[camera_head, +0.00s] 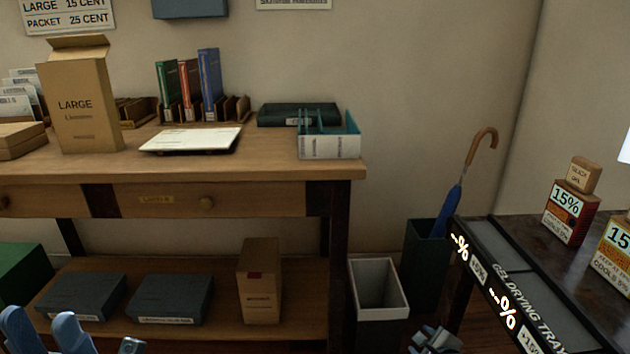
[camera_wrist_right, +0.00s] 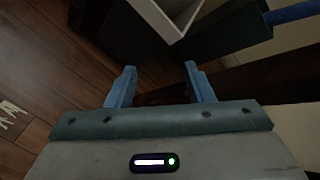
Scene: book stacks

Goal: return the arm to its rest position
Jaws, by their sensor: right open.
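My left gripper (camera_head: 46,328) shows at the bottom left of the head view, in front of the lower shelf. Its two blue fingers stand apart with nothing seen between them. The rest of both arms is out of view.
A wooden desk (camera_head: 270,172) with books and boxes stands at the left. The open bin (camera_head: 379,318) and an umbrella stand (camera_head: 424,268) are beside it. The gel drying tray table (camera_head: 505,285) is at the right. Wooden floor (camera_wrist_right: 50,85) shows in the wrist view.

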